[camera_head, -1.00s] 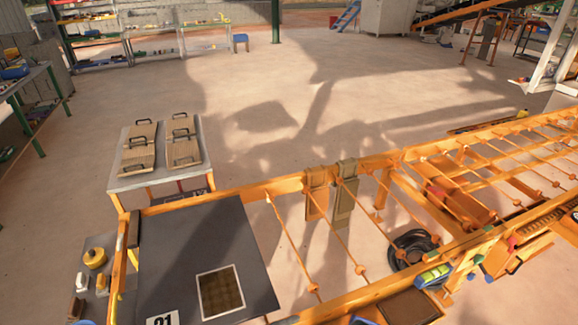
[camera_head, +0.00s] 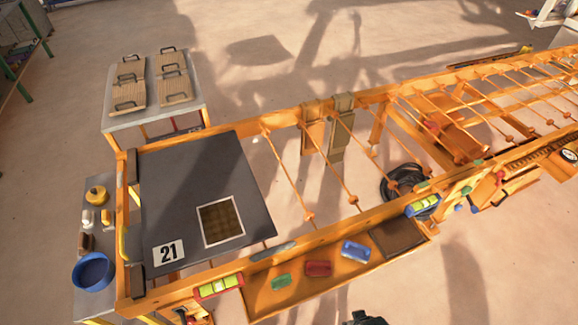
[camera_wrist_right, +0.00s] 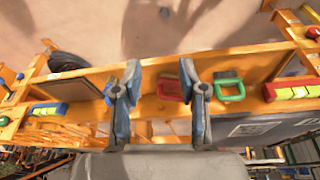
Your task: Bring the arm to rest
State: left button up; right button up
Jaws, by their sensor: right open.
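My right gripper (camera_wrist_right: 158,98) is open in the right wrist view, with its two blue-grey fingers apart and nothing between them held. The fingers reach over an orange tray (camera_wrist_right: 147,108). A red block (camera_wrist_right: 169,88) with a handle lies near the right finger, and a green block (camera_wrist_right: 229,89) lies further right. A blue block is partly hidden behind the left finger. In the head view, the green (camera_head: 281,282), red (camera_head: 318,268) and blue (camera_head: 355,250) blocks lie in a row on the tray. A dark part of my right arm shows at the bottom edge. My left gripper is not in view.
A dark panel (camera_head: 190,190) marked 21, with a square brown-gold inset (camera_head: 221,221), stands left of the tray. A blue bowl (camera_head: 93,271) is at the lower left. A side table (camera_head: 155,116) holds wooden boards with handles. Orange rope netting stretches to the right.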

jog(key=s+f+g, duration=0.1)
jog(key=s+f, duration=0.1)
jog(key=f, duration=1)
jog(key=s+f, duration=0.2)
jog(key=f, duration=1.1)
jog(key=s+d+f+g, duration=0.1)
jog(key=s+d+f, duration=0.1)
jog(key=s+f, duration=1)
jog(key=shift+s+d, duration=0.15)
jog(key=shift+s, duration=0.3)
jog(key=shift+f, duration=0.1)
